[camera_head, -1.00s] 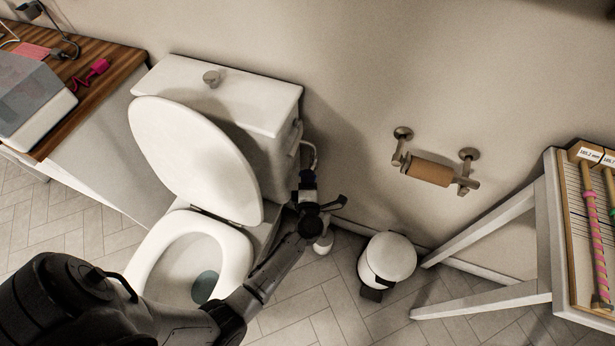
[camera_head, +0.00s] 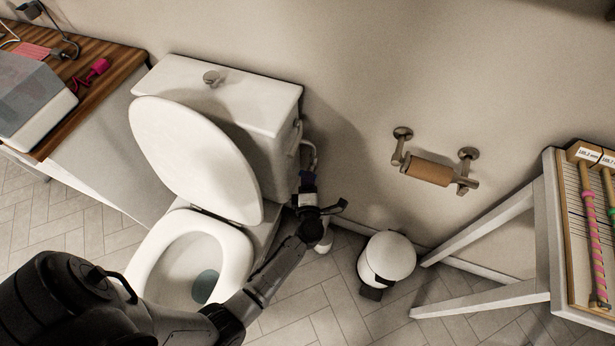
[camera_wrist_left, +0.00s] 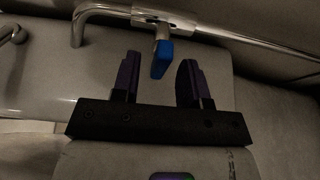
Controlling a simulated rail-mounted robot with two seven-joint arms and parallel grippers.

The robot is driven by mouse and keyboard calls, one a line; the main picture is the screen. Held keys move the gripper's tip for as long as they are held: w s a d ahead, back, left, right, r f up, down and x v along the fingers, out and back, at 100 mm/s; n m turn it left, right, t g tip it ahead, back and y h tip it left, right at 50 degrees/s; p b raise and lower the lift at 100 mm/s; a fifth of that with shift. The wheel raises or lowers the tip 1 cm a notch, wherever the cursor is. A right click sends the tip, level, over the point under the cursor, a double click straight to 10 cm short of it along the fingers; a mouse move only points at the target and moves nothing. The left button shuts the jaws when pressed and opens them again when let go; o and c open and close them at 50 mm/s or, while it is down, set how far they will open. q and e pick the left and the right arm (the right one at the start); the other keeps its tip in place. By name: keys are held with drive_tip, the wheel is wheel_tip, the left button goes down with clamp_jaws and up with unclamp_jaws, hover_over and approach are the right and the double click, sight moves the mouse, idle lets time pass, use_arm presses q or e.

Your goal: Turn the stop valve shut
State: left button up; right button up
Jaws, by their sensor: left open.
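The stop valve has a small blue handle (camera_wrist_left: 161,60) below a chrome pipe fitting in the left wrist view. My left gripper (camera_wrist_left: 159,72) is open, with one dark purple finger on each side of the handle in the picture. How deep the handle sits between the fingers is unclear. In the head view my left gripper (camera_head: 308,182) is low beside the toilet tank (camera_head: 230,95), near the wall. The valve handle is hidden there. My right gripper is not in view.
A curved chrome pipe (camera_head: 309,152) runs beside the tank. The toilet lid (camera_head: 190,160) is raised to the left of my gripper. A white bin (camera_head: 389,256) stands right of it, under the paper holder (camera_head: 430,172). A white-legged rack (camera_head: 490,225) stands farther right.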

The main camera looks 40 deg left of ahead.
use_arm(q)
drive_tip(key=v, duration=0.6)
drive_tip(key=shift+p, duration=0.45)
drive_tip(key=shift+s+d, duration=0.1)
drive_tip(key=shift+d, duration=0.05)
